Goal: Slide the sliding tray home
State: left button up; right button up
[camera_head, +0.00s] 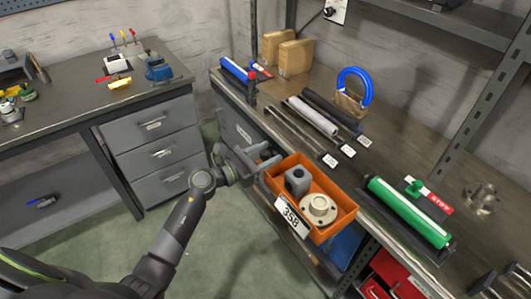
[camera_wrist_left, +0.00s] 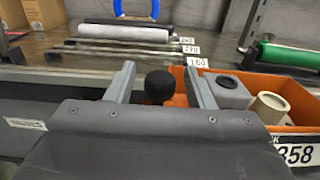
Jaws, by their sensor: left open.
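The orange sliding tray (camera_head: 342,222) juts out from the front of the right-hand bench, with a label reading 358 on its front. It holds a grey block (camera_head: 297,181) and a pale flanged round part (camera_head: 319,207). My left gripper (camera_head: 268,163) is at the tray's left end, close to its wall. In the left wrist view the two fingers (camera_wrist_left: 160,74) are open, with a black knob (camera_wrist_left: 159,87) showing between them; I cannot tell if they touch it. The orange tray (camera_wrist_left: 300,92) is just right of the fingers there. My right gripper is not in view.
The bench top above holds a green roller (camera_head: 408,212), rods and rollers with tags, a blue ring (camera_head: 354,84) and cardboard boxes (camera_head: 288,54). A red drawer unit (camera_head: 390,275) is below. Another bench with grey drawers (camera_head: 155,150) stands left, with open floor between.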

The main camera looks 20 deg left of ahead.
pick_arm(q)
grip_shut()
dwell(0.3)
